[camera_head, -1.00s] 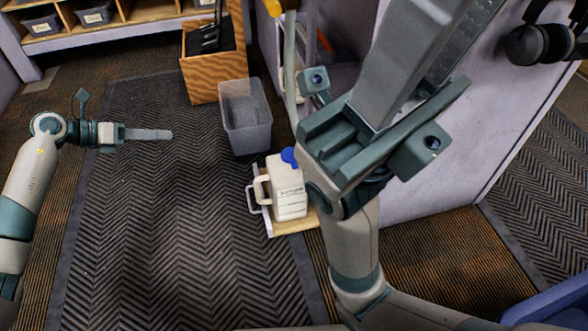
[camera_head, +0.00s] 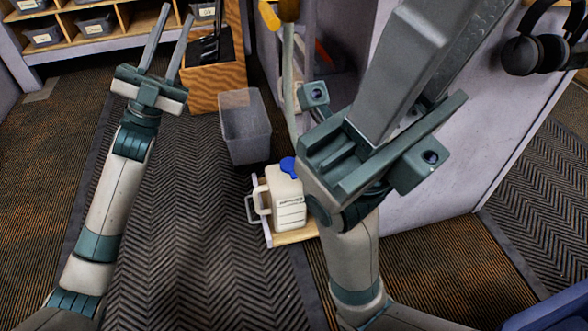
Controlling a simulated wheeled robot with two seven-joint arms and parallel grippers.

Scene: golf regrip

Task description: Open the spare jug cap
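The white jug (camera_head: 288,205) stands upright on a small wooden shelf (camera_head: 292,236) near the middle of the view. Its handle is on the left and its label faces me. Its blue cap (camera_head: 288,167) is at the top; whether it is open or closed is too small to tell. My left gripper (camera_head: 177,14) is up and to the left of the jug, fingers spread, empty and pointing away from me. My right gripper (camera_head: 425,60) is large and close to the camera, to the right of the jug. Its fingers overlap, so their gap is unclear. Its arm covers the area right of the jug.
A grey bin (camera_head: 245,130) stands behind the jug, and a wooden box (camera_head: 213,78) with dark items is beyond it. A pale panel (camera_head: 440,185) is at right, with black headphones (camera_head: 535,45) on it. The left floor is clear.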

